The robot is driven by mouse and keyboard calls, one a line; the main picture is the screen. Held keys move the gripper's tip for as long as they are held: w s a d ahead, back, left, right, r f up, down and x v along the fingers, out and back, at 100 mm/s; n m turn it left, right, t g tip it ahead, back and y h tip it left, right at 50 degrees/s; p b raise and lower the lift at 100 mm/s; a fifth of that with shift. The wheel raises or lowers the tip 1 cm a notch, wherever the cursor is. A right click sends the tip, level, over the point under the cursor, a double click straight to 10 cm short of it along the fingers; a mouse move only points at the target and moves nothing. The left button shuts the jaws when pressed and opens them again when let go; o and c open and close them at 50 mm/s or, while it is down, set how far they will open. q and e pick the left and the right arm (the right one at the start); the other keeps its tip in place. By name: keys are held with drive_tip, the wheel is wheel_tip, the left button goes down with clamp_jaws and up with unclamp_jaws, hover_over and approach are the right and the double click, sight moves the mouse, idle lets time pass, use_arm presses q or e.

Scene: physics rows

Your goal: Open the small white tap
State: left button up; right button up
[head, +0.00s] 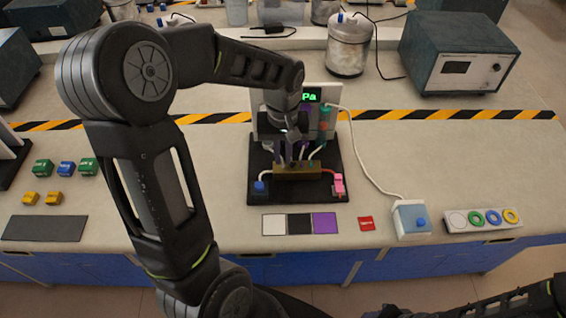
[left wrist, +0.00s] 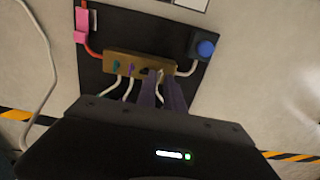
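A brass manifold (head: 297,172) lies on a black board (head: 256,198) and carries small coloured taps with hoses. My left gripper (head: 289,161) points down at the manifold. In the wrist view its two fingers (left wrist: 160,80) stand a narrow gap apart. I cannot tell whether they touch the tap.
A display panel (head: 309,97) with green letters stands behind the manifold. A blue knob (head: 259,187) and a pink clamp (head: 338,184) flank it on the board. Coloured blocks (head: 66,169) lie at left.

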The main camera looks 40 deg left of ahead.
use_arm(q)
drive_tip(key=shift+f, duration=0.15)
drive_tip(key=shift+r, duration=0.35)
drive_tip(key=shift+c, duration=0.5)
clamp_jaws()
drive_tip(key=n, duration=0.4)
drive_tip(key=shift+n+b, duration=0.3)
drive_tip(key=shift+n, duration=1.2)
